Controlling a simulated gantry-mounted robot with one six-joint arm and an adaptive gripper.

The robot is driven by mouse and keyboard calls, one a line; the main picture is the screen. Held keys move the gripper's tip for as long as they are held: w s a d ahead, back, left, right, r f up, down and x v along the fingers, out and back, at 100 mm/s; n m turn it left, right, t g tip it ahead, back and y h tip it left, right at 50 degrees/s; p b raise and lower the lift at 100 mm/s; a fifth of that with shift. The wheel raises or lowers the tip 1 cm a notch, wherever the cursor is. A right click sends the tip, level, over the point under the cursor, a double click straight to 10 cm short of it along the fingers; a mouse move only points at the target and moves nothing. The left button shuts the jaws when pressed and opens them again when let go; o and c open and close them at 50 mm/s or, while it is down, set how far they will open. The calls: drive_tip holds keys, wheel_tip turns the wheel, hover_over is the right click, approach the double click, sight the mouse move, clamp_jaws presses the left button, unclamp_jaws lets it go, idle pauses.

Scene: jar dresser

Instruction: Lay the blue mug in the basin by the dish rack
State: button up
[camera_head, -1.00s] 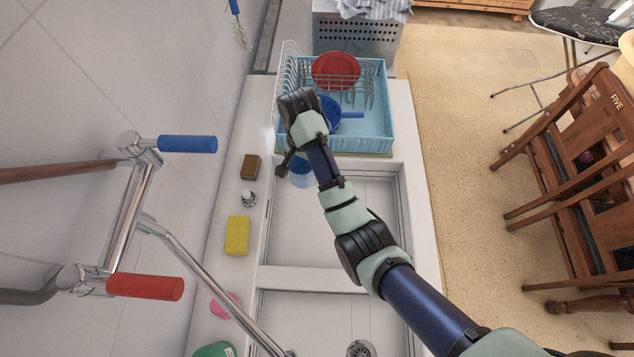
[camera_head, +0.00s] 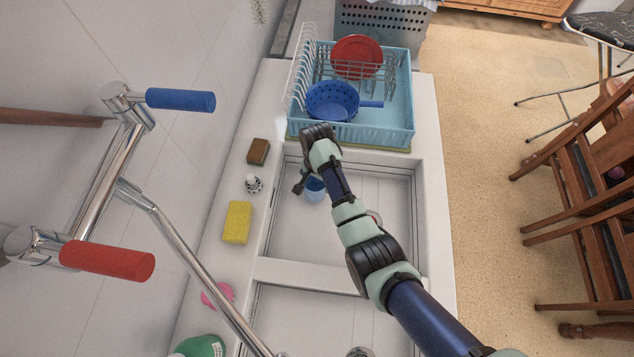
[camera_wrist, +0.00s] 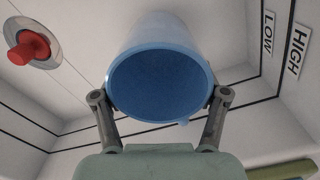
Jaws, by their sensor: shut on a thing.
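The blue mug (camera_head: 315,189) is in my gripper over the far basin (camera_head: 345,228), the one beside the dish rack (camera_head: 362,134). In the wrist view the mug (camera_wrist: 160,85) has its open mouth toward the camera, and my gripper (camera_wrist: 160,108) is shut on it, one finger on each side. In the head view my gripper (camera_head: 308,184) is partly hidden by my wrist. The basin's walls surround the mug in the wrist view. I cannot tell whether the mug touches the basin floor.
The rack holds a blue colander (camera_head: 332,101) and a red plate (camera_head: 357,56). A brown sponge (camera_head: 258,151) and a yellow sponge (camera_head: 238,222) lie on the left ledge. The faucet (camera_head: 180,245) stands at the left. A red plug-like knob (camera_wrist: 30,48) shows on the basin.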

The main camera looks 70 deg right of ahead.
sight(317, 186)
wheel_tip(317, 186, down, 3)
drive_tip(key=shift+f+b, duration=0.1)
drive_tip(key=shift+b, duration=0.25)
drive_tip(key=o, duration=1.4)
drive_tip(key=shift+c, duration=0.2)
wheel_tip(317, 186, up, 12)
drive_tip(key=p, duration=0.3)
